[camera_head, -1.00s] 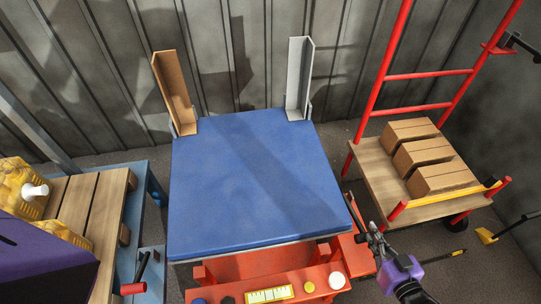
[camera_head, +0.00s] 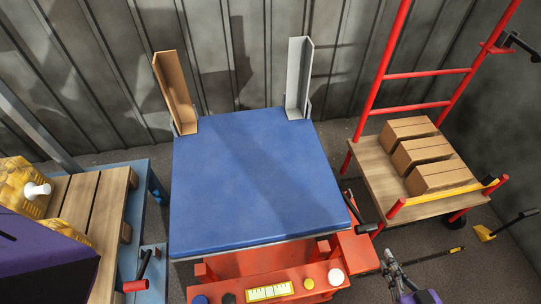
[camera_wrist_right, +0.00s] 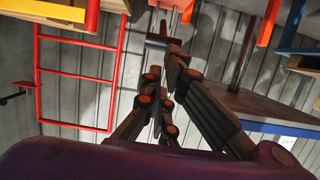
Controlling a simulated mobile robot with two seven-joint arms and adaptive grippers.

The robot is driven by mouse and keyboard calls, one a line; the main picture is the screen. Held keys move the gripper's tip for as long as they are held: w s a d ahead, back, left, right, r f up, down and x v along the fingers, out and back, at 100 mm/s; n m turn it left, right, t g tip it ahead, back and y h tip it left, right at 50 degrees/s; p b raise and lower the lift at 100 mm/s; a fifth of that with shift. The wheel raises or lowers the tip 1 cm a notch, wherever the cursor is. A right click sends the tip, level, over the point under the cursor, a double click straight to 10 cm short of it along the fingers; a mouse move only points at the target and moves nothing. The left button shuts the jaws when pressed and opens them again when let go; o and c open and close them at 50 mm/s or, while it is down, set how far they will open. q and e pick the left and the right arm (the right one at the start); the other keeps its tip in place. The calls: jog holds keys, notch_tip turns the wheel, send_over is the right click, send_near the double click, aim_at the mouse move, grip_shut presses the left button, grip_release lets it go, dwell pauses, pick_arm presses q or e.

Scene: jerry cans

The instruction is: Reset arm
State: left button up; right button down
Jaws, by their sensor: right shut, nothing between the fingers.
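My right gripper (camera_head: 388,262) is at the bottom right in the head view, beside the front right corner of the red-framed table. Its fingers are together and hold nothing. They also show in the right wrist view (camera_wrist_right: 170,62), pointing away from the purple wrist. My left gripper is not in the head view. A purple part of my left arm fills the lower left corner.
The table's blue top (camera_head: 255,185) is bare. A red-railed cart (camera_head: 365,165) with several brown boxes (camera_head: 440,175) stands at the right. At the left, a yellow container (camera_head: 22,180) with a white cap stands on a wooden pallet (camera_head: 75,205).

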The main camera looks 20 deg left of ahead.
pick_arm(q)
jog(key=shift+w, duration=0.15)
pick_arm(e)
jog(key=s+a+f+m+g+h, duration=0.1)
jog(key=s+a+f+g+h, duration=0.2)
jog(key=s, duration=0.8)
jog(key=s+d+m+g+h+p, duration=0.1)
jog(key=s+d+m+h, duration=0.15)
jog(key=s, duration=0.85)
jog(key=s+d+m+g+h, duration=0.1)
jog(key=s+m+g+h, duration=0.15)
jog(key=s, duration=0.85)
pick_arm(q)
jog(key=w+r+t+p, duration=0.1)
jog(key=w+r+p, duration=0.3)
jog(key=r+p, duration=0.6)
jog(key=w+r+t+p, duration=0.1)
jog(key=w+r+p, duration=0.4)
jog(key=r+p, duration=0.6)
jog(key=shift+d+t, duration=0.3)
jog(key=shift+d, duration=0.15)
pick_arm(e)
jog(key=w+r+t, duration=0.1)
jog(key=w+r, duration=0.2)
jog(key=r, duration=0.7)
jog(key=w+r+t, duration=0.2)
jog(key=w+r, duration=0.2)
jog(key=r, duration=0.5)
jog(key=shift+w+a+r, duration=0.25)
jog(key=shift+a+r, duration=0.1)
